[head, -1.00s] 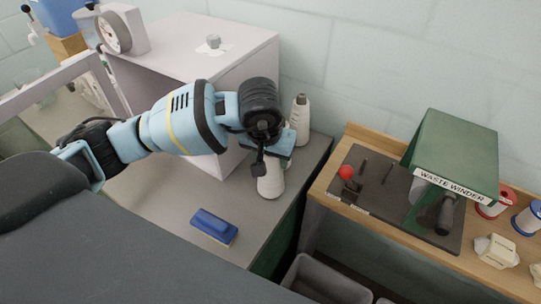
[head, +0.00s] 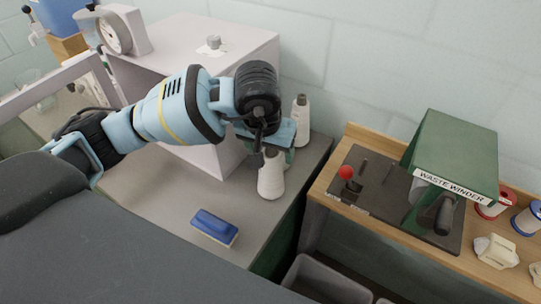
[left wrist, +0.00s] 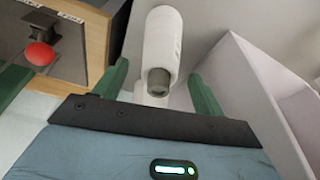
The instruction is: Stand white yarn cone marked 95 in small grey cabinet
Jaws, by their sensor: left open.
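A white yarn cone (head: 271,177) with a grey tip stands upright near the right edge of the grey counter. A second white cone (head: 301,122) stands farther back, partly behind my gripper. I cannot read a number on either. In the left wrist view, a white cone (left wrist: 162,36) shows between and beyond the green fingers (left wrist: 158,74). The light grey cabinet (head: 236,82) stands left of the cones, its opening partly hidden by my arm. My right gripper is out of view.
A blue brush (head: 214,227) lies on the counter in front. A dial scale (head: 118,30) and a small weight (head: 213,42) sit on the cabinet. A green waste winder (head: 452,150) stands on the wooden bench at right, across a gap holding a grey bin (head: 325,281).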

